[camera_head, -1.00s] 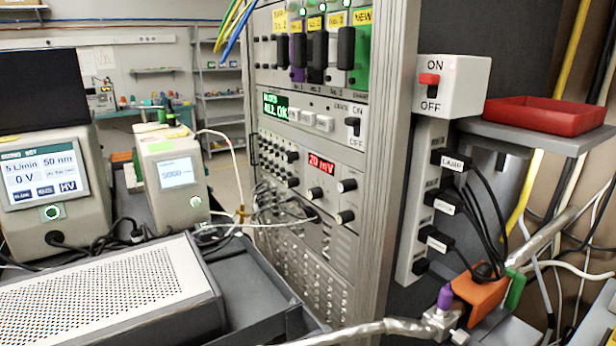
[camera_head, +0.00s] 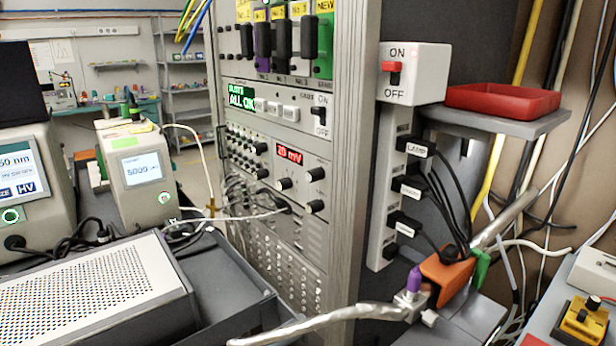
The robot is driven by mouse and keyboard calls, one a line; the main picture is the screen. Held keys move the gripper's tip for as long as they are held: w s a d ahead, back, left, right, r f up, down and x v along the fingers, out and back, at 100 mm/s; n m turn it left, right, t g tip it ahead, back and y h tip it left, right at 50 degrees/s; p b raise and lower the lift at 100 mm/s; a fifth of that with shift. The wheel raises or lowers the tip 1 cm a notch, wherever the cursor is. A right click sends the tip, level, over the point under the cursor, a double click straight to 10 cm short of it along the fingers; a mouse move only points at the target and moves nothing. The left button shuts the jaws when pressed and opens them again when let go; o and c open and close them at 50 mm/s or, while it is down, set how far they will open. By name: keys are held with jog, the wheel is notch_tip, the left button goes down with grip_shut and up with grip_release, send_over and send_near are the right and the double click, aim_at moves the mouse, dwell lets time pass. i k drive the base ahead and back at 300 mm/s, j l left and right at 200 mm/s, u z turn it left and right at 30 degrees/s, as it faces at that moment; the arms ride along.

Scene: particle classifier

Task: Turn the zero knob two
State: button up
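A rack panel with a red display reading 20 mV (camera_head: 289,154) stands in the middle of the head view. Black knobs sit around it: an upper right knob (camera_head: 316,174), a lower right knob (camera_head: 315,207) and a knob below the display (camera_head: 284,184). Several small black knobs (camera_head: 240,142) line the left side of the rack. The knob labels are too small to read, so I cannot tell which is the zero knob. My gripper is not in view.
A silvery hose (camera_head: 330,322) crosses in front of the rack's foot. A perforated grey box (camera_head: 90,290) fills the lower left. Right of the rack are an ON/OFF switch box (camera_head: 414,73), a power strip with cables and a red tray (camera_head: 502,98) on a shelf.

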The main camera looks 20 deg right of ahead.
aim_at(314, 175)
jog(key=j+z, duration=0.3)
jog(key=k+j+z, duration=0.25)
jog(key=j, duration=0.2)
jog(key=j+z, duration=0.3)
jog(key=j, duration=0.1)
